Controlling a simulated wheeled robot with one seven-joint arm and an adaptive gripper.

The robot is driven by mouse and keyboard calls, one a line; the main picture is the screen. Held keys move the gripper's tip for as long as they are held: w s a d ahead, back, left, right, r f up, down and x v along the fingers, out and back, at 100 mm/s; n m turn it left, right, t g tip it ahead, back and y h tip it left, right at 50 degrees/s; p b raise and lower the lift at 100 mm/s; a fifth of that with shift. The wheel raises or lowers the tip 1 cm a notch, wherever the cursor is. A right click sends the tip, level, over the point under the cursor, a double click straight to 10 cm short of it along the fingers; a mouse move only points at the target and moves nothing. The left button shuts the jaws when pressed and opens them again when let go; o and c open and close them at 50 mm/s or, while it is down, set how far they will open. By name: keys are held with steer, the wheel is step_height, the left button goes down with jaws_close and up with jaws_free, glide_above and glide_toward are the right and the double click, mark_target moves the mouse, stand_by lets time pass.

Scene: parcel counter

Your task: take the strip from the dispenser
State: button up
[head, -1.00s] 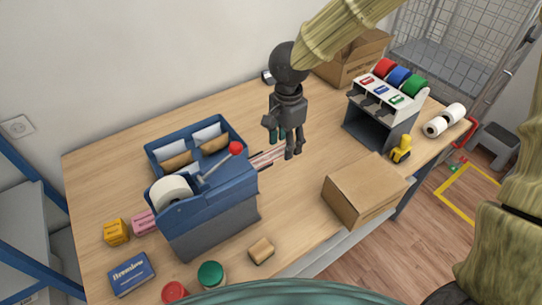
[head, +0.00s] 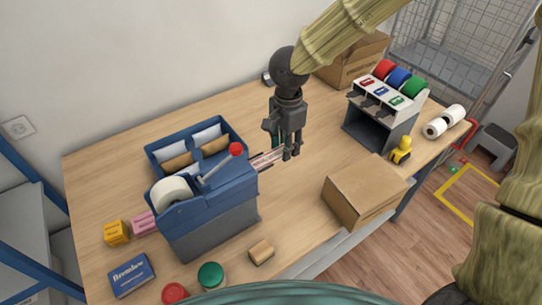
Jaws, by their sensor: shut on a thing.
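The blue dispenser (head: 212,213) stands on the left part of the table, with a white tape roll (head: 171,190) in it and a red-knobbed lever (head: 235,149) on top. A pale strip with dark and reddish lines (head: 267,160) sticks out of its right side. My gripper (head: 287,152) is right of the dispenser, pointing down, shut on the strip's outer end. The fingers partly hide that end. I cannot tell whether the strip is still joined to the dispenser.
A closed cardboard box (head: 364,190) stands at the front right. A rack with red, blue and green rolls (head: 385,105) is behind it, beside a yellow tape tool (head: 401,150). A sponge (head: 261,252) and jars with green (head: 210,275) and red lids (head: 174,293) lie in front.

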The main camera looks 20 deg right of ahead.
steer(key=shift+r, duration=0.15)
steer(key=shift+d+r+p, duration=0.2)
steer(key=shift+r+p, duration=0.25)
steer(key=shift+p, duration=0.45)
steer(key=shift+w+d+r+p, duration=0.1)
steer(key=shift+r+p, duration=0.25)
steer(key=shift+p, duration=0.2)
steer(key=shift+w+d+r+p, duration=0.1)
steer(key=shift+d+r+p, duration=0.15)
steer(key=shift+r+p, duration=0.6)
steer(key=shift+f, duration=0.25)
steer(key=shift+r, duration=0.1)
step_height(320, 180, up, 9)
steer(key=a+p, duration=0.1)
steer(key=p, duration=0.3)
steer(key=shift+s+p, duration=0.2)
steer(key=shift+p, duration=0.1)
